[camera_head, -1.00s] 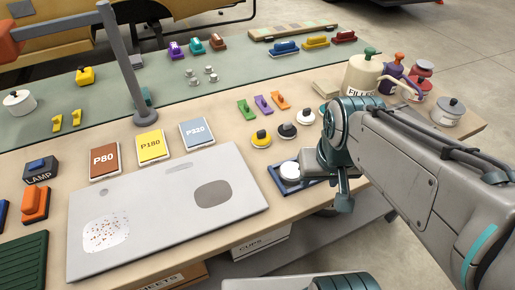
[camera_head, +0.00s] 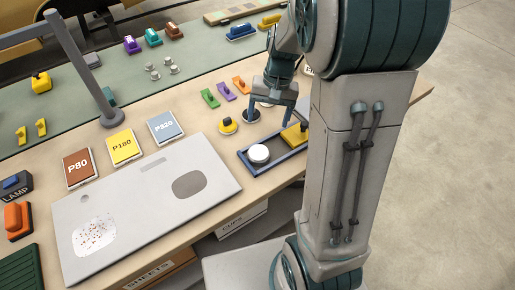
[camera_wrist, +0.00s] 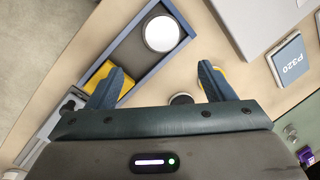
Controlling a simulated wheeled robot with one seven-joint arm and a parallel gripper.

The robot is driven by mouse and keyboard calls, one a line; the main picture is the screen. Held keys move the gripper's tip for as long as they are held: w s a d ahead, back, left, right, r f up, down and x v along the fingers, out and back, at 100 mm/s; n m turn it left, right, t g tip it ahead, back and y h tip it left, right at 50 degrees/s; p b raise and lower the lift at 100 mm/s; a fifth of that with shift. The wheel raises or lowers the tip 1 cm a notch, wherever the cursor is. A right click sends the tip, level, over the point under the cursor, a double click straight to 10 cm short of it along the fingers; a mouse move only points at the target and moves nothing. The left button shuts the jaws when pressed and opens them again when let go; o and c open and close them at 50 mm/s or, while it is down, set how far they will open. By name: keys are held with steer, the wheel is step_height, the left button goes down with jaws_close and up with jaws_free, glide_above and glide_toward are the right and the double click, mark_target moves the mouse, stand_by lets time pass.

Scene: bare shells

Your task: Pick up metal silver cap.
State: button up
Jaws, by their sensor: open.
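Several small silver metal pieces (camera_head: 162,70) stand in a cluster on the green mat, left of my arm. A round, pale silver-white disc (camera_head: 258,154) lies in the blue tray; it also shows in the wrist view (camera_wrist: 161,34). I cannot tell for certain which of these is the cap. My gripper (camera_head: 270,112) is open and points down between the tray and the coloured clips. In the wrist view my gripper (camera_wrist: 160,88) has its fingers wide apart, with a dark round knob (camera_wrist: 181,98) showing between them, partly hidden by the gripper body. Nothing is held.
The blue tray (camera_head: 248,168) also holds a yellow block (camera_head: 295,134). A yellow puck with a black knob (camera_head: 228,125) sits close to my left finger. Green, purple and orange clips (camera_head: 226,91) lie behind. A grey board (camera_head: 140,210) and sandpaper packs (camera_head: 124,147) lie left.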

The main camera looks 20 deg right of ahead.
glide_above(259, 152)
steer(key=d, duration=0.2)
steer(key=f, duration=0.8)
steer(key=shift+w+a, duration=0.25)
steer(key=shift+w, duration=0.1)
steer(key=shift+s+a+f+p, duration=0.1)
steer(key=shift+a+f+p, duration=0.1)
steer(key=shift+f, duration=0.65)
steer(key=shift+s+a+f+p, duration=0.15)
steer(key=shift+a+f+p, duration=0.1)
steer(key=shift+f, duration=0.6)
steer(key=shift+s+a+f+p, duration=0.1)
steer(key=shift+a+f+p, duration=0.1)
steer(key=shift+f, duration=0.65)
steer(key=c, duration=0.8)
